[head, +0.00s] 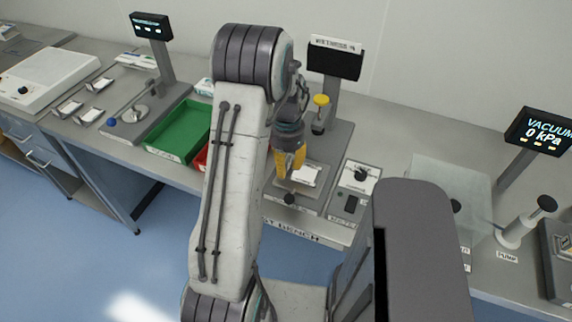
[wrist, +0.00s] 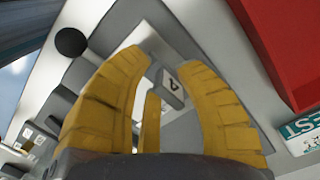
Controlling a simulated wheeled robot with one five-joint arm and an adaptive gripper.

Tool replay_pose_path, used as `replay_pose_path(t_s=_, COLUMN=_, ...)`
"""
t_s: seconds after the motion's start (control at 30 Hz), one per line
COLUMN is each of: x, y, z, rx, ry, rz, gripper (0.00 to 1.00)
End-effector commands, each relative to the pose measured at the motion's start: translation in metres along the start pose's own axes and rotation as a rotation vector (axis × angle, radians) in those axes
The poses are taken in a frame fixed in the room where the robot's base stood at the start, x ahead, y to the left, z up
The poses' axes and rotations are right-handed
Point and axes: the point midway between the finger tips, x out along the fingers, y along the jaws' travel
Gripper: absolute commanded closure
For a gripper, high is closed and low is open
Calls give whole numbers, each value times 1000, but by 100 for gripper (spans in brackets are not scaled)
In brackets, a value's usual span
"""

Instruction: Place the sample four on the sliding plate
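My gripper (head: 290,172) has yellow fingers and hangs low over the sliding plate (head: 286,187), a grey plate with a dark knob at its front. A small white piece (head: 306,176), which looks like a sample, lies on the plate just right of the fingers. In the wrist view, my gripper (wrist: 162,62) has its fingertips apart, with a white labelled piece (wrist: 170,84) beyond and between them. The dark mark on its label is too small to read surely. I see no piece pinched by the fingers.
A green tray (head: 180,131) and a partly hidden red tray (head: 201,158) stand left of my arm. A display post (head: 335,60) with a yellow knob (head: 321,100) rises behind. A small control box (head: 359,178) is on the right. The red tray fills the wrist view's upper right (wrist: 295,45).

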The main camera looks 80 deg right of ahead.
Motion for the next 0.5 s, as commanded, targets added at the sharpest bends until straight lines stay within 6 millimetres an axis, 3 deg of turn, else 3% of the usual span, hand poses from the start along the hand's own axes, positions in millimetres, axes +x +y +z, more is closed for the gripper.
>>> replay_pose_path(t_s=0.27, x=-5, y=0, z=0, rx=0, ry=2, rz=-1, gripper=70)
replay_pose_path(t_s=0.5, x=-34, y=-1, z=-1, rx=0, ry=5, rz=-4, gripper=70)
